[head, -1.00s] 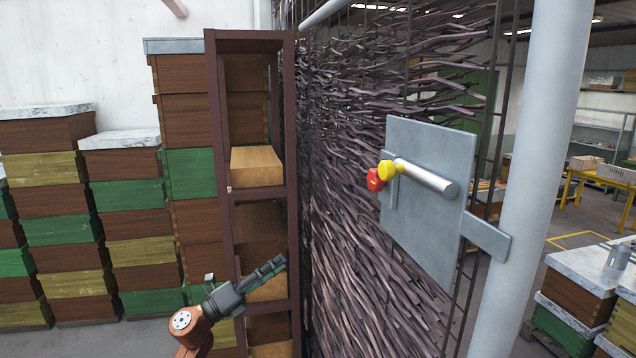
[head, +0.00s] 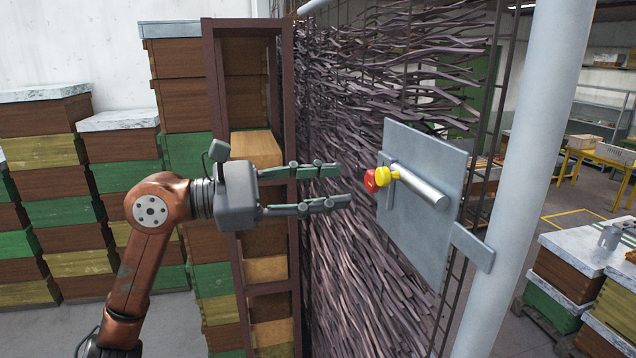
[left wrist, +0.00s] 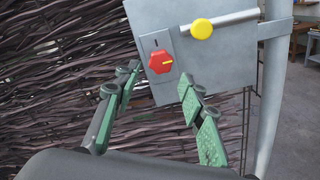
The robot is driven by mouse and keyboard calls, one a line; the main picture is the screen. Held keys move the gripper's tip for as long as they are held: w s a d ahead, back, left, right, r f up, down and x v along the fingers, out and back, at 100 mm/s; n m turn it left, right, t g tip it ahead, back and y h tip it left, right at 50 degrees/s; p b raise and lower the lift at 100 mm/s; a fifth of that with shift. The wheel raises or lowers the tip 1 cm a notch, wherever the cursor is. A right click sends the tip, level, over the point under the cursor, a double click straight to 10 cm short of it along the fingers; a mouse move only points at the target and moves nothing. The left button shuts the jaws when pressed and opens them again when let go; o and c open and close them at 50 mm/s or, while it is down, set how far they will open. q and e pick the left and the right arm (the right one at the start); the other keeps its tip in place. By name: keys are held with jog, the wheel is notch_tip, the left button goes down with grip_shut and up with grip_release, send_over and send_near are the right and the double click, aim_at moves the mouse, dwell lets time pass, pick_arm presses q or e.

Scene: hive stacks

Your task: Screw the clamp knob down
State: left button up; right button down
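The red clamp knob (head: 371,182) sits on the grey metal plate (head: 424,215), at the end near my gripper. In the left wrist view the red knob (left wrist: 160,63) is six-sided with a yellow mark at its right. A yellow knob (head: 386,176) ends a grey bar beside it; it also shows in the left wrist view (left wrist: 202,29). My left gripper (head: 343,186) is open and empty, its fingers pointing at the red knob, with a small gap to it. In the left wrist view the fingers (left wrist: 160,78) lie either side of and below the knob. My right gripper is not in view.
A bundle of dark woven sticks (head: 340,110) stands behind the plate. A grey post (head: 518,180) rises right of it. A brown shelf frame (head: 216,110) and stacked hive boxes (head: 52,205) stand behind my left arm.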

aim_at(368, 182)
pick_arm(q)
jog(key=x, duration=0.3)
jog(key=shift+d+r+p, duration=0.1)
jog(key=shift+d+p, duration=0.05)
jog(key=shift+p, duration=0.15)
jog(key=shift+x, duration=1)
jog(key=c, duration=0.8)
jog(key=m, duration=0.3)
jog(key=shift+b, duration=0.35)
jog(key=m, duration=0.4)
